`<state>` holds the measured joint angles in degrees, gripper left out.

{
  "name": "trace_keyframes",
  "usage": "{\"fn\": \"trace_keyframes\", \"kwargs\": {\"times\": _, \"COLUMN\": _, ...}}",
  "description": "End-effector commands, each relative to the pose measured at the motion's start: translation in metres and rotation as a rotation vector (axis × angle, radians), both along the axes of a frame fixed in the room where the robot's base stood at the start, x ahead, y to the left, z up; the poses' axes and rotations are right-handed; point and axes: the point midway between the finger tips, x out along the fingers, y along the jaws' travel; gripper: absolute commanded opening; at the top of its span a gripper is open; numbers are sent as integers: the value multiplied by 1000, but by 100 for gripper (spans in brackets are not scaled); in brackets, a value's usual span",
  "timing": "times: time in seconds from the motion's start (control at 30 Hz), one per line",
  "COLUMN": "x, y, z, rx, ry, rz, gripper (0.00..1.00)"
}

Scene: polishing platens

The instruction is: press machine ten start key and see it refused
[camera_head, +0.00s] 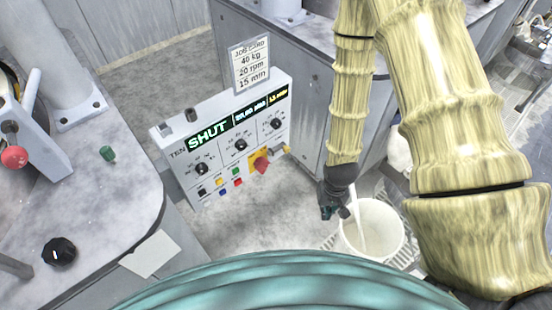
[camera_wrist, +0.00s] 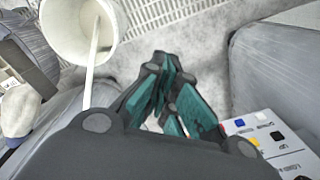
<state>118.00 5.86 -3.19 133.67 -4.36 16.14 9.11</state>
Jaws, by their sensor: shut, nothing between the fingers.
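Machine ten's control panel (camera_head: 183,165) stands left of centre in the head view. Its display (camera_head: 208,137) reads SHUT in green, with smaller figures to the right. Small coloured keys (camera_head: 221,183) sit low on the panel, black, yellow, blue, red and green among them; their labels are too small to read, so I cannot tell which is start. My gripper (camera_head: 335,209) is right of the panel, apart from it, beside a white bucket. In the wrist view the teal fingers (camera_wrist: 172,92) are shut and empty; a panel corner with keys (camera_wrist: 277,136) shows at lower right.
A white bucket (camera_head: 346,240) with a stick stands on a grating; it also shows in the wrist view (camera_wrist: 50,25). A red switch on a yellow plate (camera_head: 261,162) juts from the panel. A job card (camera_head: 250,65) stands above it. A grey worktop (camera_head: 110,200) lies left.

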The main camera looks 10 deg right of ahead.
Motion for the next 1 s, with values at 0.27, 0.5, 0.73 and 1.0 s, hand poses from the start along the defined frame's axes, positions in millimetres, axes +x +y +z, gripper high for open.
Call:
{"fn": "trace_keyframes", "kwargs": {"times": 0.27, "x": -86, "y": 23, "z": -63, "rx": -5, "ry": 9, "rz": 95, "gripper": 0}}
{"fn": "trace_keyframes", "kwargs": {"times": 0.5, "x": -134, "y": 33, "z": -85, "rx": -10, "ry": 8, "rz": 150, "gripper": 0}}
{"fn": "trace_keyframes", "kwargs": {"times": 0.73, "x": -144, "y": 35, "z": -88, "rx": -13, "ry": 4, "rz": 164, "gripper": 0}}
{"fn": "trace_keyframes", "kwargs": {"times": 1.0, "x": -143, "y": 35, "z": -88, "rx": -13, "ry": 4, "rz": 163, "gripper": 0}}
